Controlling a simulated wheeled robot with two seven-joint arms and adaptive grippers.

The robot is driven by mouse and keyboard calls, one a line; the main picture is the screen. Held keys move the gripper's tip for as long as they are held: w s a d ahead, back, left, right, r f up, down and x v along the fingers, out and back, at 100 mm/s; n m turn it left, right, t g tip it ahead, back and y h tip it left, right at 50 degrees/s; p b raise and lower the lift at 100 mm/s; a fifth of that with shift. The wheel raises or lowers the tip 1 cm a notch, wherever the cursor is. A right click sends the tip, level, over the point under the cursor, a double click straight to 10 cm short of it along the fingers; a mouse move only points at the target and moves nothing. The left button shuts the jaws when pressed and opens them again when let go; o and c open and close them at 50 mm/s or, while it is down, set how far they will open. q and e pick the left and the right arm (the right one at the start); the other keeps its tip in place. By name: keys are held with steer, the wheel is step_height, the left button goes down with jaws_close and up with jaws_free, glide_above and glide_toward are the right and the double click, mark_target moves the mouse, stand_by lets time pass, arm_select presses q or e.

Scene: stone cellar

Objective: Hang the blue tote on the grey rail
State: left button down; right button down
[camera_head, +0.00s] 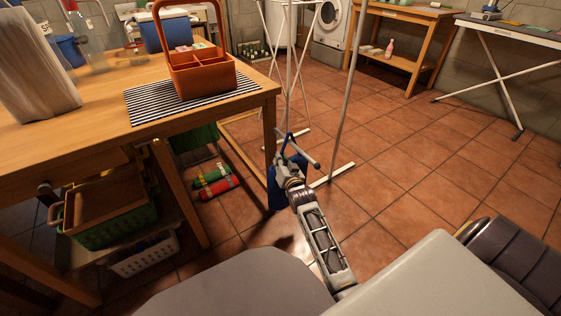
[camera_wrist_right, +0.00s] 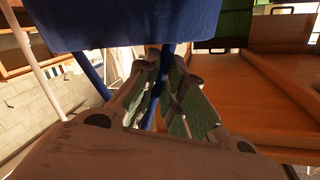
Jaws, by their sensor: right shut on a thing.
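The blue tote (camera_head: 274,190) hangs beside my right gripper (camera_head: 289,166), partly hidden behind it. In the right wrist view the tote (camera_wrist_right: 120,22) fills the top, and a blue handle strap (camera_wrist_right: 165,68) runs down between my fingers (camera_wrist_right: 167,85), which are shut on it. A second blue strap (camera_wrist_right: 91,76) hangs to the left. In the head view a short grey rail (camera_head: 306,157) lies slanted right by the gripper and the tote's top. I cannot tell whether the handle is over the rail or only beside it. My left gripper is not in view.
A wooden table (camera_head: 235,105) on the left bears an orange caddy (camera_head: 203,79) on a striped mat (camera_head: 145,104). Its right leg is close to the tote. A thin grey pole (camera_head: 347,93) stands right of the gripper. The tiled floor (camera_head: 440,160) to the right is clear.

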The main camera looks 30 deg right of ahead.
steer(key=shift+r, duration=0.1)
steer(key=c, duration=1.5)
jaws_free()
steer(key=shift+o, duration=0.3)
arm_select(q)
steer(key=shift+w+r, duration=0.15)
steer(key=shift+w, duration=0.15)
arm_select(e)
steer(key=shift+s, duration=0.15)
steer(key=shift+s, duration=0.15)
steer(key=v, duration=0.6)
steer(key=shift+s, duration=0.4)
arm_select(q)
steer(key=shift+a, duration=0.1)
arm_select(e)
steer(key=shift+a, duration=0.2)
